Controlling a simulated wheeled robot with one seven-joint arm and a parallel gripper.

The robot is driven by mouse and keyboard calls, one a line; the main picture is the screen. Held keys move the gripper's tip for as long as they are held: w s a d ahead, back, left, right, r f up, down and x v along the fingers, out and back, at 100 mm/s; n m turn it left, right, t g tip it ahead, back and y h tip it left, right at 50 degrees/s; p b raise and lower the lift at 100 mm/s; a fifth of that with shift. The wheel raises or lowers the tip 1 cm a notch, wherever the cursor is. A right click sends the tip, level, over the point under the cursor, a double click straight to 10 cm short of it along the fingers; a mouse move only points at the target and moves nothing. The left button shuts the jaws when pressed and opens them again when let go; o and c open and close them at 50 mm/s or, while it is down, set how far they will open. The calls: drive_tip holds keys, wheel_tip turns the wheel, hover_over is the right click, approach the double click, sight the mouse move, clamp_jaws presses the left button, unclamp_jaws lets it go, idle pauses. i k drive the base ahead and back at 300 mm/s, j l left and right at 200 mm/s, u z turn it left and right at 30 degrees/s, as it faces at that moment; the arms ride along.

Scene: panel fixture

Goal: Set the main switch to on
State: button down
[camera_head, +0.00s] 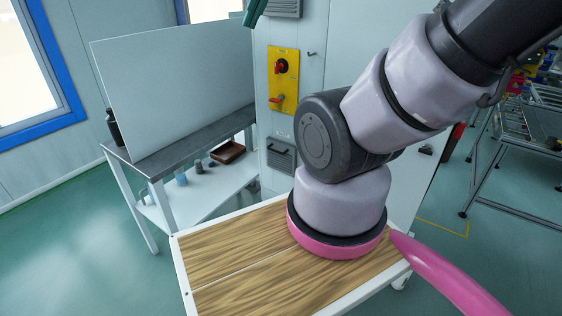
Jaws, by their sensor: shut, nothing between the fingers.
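A yellow switch plate (284,80) is fixed on the pale upright panel, left of my arm. A red knob on a round black base (281,66) sits in its upper half. A red lever-like handle (276,99) sticks out to the left in its lower part. I cannot tell which is the main switch, and the settings are too small to read. My arm leaves the view at the top right, and I cannot make out my gripper. A dark green piece (255,12) juts in at the top edge; I cannot tell what it is.
A grey vented box (281,157) and a small hook (311,54) are on the panel. Metal frames (520,165) stand right. Green floor at left is clear.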

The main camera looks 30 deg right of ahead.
sight(458, 132)
drive_tip(key=k+l+z, duration=0.15)
drive_tip(key=l, duration=0.2)
drive_tip(key=k+l+z, duration=0.15)
drive_tip(key=l, duration=0.2)
drive_tip(key=l+z, duration=0.35)
drive_tip(key=l, duration=0.35)
drive_tip(key=i+l+z, duration=0.15)
drive_tip(key=l+z, duration=0.15)
drive_tip(key=l, duration=0.4)
drive_tip(key=i+l+z, duration=0.15)
drive_tip(key=k+j, duration=0.1)
drive_tip(key=j, duration=0.15)
drive_tip(key=j+u, duration=0.1)
drive_tip(key=j, duration=0.15)
drive_tip(key=k, duration=0.05)
